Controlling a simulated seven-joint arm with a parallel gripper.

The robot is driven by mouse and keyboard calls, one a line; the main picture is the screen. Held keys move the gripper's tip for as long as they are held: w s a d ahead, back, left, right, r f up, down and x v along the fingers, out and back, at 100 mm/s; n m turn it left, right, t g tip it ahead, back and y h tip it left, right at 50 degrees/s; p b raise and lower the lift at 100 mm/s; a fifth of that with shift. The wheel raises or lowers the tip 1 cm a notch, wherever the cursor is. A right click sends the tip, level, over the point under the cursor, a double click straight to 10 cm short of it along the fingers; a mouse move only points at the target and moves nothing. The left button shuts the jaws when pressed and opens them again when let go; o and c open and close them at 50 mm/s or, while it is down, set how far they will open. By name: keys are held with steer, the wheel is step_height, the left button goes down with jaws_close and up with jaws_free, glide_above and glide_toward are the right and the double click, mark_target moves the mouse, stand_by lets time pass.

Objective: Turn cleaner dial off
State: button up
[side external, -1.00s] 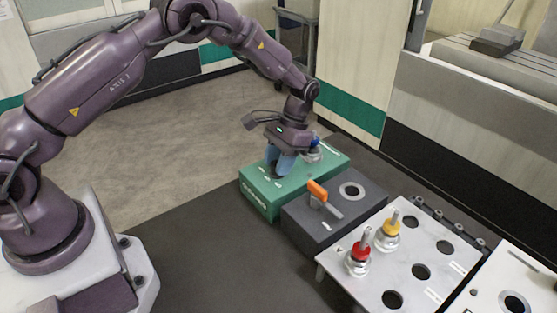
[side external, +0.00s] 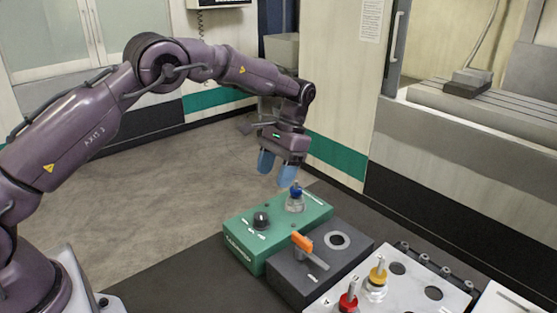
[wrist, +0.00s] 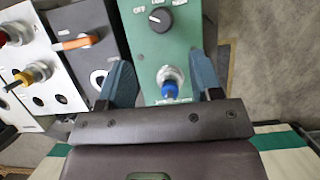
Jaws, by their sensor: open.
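A dark grey box (side external: 285,278) with an orange handle (side external: 302,242) and a round hole stands beside the green box. The floor left of the boxes is clear.

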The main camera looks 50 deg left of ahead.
steer(key=shift+v, duration=1.35)
steer(key=s+r+t, duration=0.5)
steer(key=s+r, duration=0.2)
steer(key=s, duration=0.7)
steer(key=s+d+r+t, duration=0.1)
steer(key=s+r+t, duration=0.4)
steer(key=s, duration=1)
step_height(320, 180, up, 3)
steer(key=shift+d+f, duration=0.1)
steer(key=shift+d, duration=0.15)
